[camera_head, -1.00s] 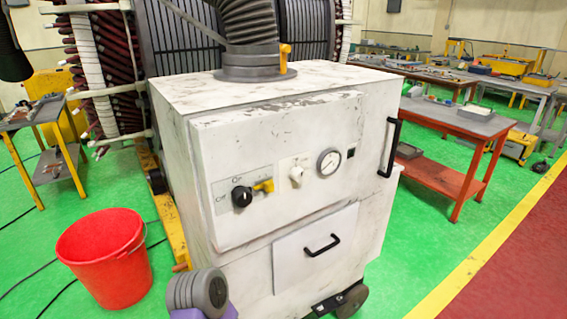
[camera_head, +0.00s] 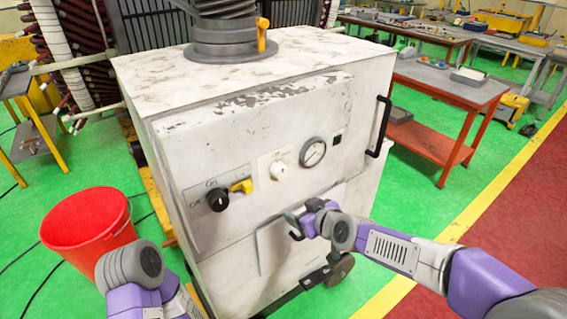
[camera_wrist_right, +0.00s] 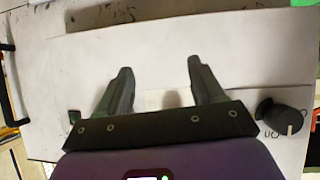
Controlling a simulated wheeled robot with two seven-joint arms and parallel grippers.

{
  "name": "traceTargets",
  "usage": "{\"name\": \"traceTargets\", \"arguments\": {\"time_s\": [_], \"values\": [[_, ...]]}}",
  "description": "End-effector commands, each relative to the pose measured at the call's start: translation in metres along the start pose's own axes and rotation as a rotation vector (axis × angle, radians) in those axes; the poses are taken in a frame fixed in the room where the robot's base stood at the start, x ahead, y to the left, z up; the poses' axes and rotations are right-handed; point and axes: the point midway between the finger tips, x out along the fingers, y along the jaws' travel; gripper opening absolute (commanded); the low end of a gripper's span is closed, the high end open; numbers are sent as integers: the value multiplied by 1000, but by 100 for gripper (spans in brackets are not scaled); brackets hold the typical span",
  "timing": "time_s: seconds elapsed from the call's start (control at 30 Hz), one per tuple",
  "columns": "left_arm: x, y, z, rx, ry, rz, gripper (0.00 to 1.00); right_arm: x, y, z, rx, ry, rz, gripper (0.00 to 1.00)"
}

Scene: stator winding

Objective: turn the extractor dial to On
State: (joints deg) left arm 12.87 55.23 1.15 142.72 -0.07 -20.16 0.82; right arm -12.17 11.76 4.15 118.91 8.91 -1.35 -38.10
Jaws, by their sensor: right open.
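The extractor dial (camera_head: 217,200) is a round black knob at the left of the white cabinet's front panel. It also shows in the right wrist view (camera_wrist_right: 283,116), upside down, with a white mark at its lower edge beside lettering. My right gripper (camera_head: 293,224) is in front of the cabinet, right of and lower than the dial, near the drawer. In the wrist view its two fingers (camera_wrist_right: 160,68) are apart with nothing between them, facing the panel, and the dial lies outside them to the right. My left arm shows at bottom left; its gripper is out of sight.
A yellow lever (camera_head: 242,186) sits close beside the dial. A pale knob (camera_head: 279,170) and a gauge (camera_head: 313,152) are further right. The cabinet has a black side handle (camera_head: 379,127). A red bucket (camera_head: 88,222) stands on the green floor at left.

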Motion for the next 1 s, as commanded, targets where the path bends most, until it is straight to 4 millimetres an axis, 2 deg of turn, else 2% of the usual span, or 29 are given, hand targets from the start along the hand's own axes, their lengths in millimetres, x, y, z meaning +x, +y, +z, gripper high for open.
{"name": "traceTargets", "arguments": {"time_s": [0.03,0.1,0.2,0.27,0.37,0.7,1.0], "values": [[-6,2,0,0,0,0,43,-21,-1,-36,-49,59,5,67],[-9,3,0,0,0,0,43,-40,-3,-65,-98,110,8,67],[-10,4,0,0,0,0,43,-55,-5,-88,-138,152,12,67],[-10,4,0,0,0,0,43,-57,-6,-93,-149,162,13,67],[-10,4,0,0,0,0,43,-48,-6,-96,-154,164,12,67],[-11,4,0,-1,0,0,43,0,-6,-102,-150,162,12,67],[-12,4,0,0,0,0,43,15,-5,-105,-150,164,15,67]]}}
